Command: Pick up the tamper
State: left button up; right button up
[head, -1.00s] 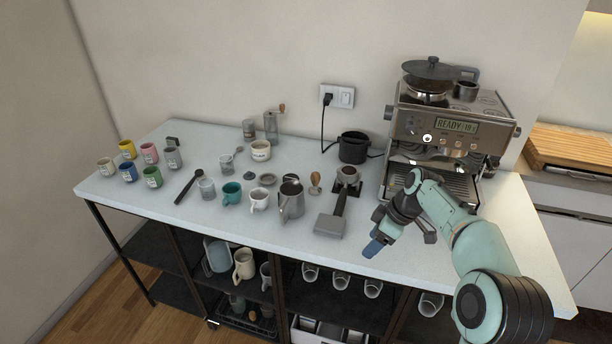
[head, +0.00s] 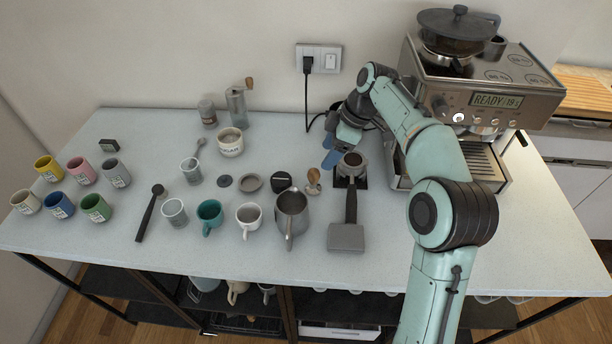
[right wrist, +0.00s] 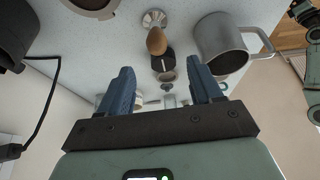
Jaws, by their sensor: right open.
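The tamper (head: 313,180) stands upright on the counter, between the steel milk pitcher and the portafilter. It has a wooden knob handle and a metal base. In the right wrist view the tamper (right wrist: 156,40) shows its wooden knob toward the gap between the fingers. My right gripper (head: 331,150) is behind and slightly right of the tamper in the head view, with its blue fingers pointing down and left. In the right wrist view the gripper (right wrist: 160,80) is open, with nothing between its fingers and the tamper beyond the fingertips. My left gripper is not in view.
The steel pitcher (head: 291,215) stands close to the tamper's left. The portafilter (head: 351,205) lies close to its right. The espresso machine (head: 485,105) stands at right. The black container (right wrist: 15,35) is near my gripper. Cups and mugs occupy the counter's left.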

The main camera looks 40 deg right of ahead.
aim_at(315, 171)
jog(key=x, duration=0.6)
jog(key=shift+s+a+f+b, duration=0.1)
jog(key=shift+s+b, duration=0.05)
jog(key=shift+b, duration=0.25)
jog(key=shift+w+x, duration=0.2)
jog(key=shift+x, duration=1.25)
jog(key=shift+w+x, duration=0.2)
jog(key=shift+x, duration=1.3)
jog(key=shift+d, duration=0.2)
grip_shut()
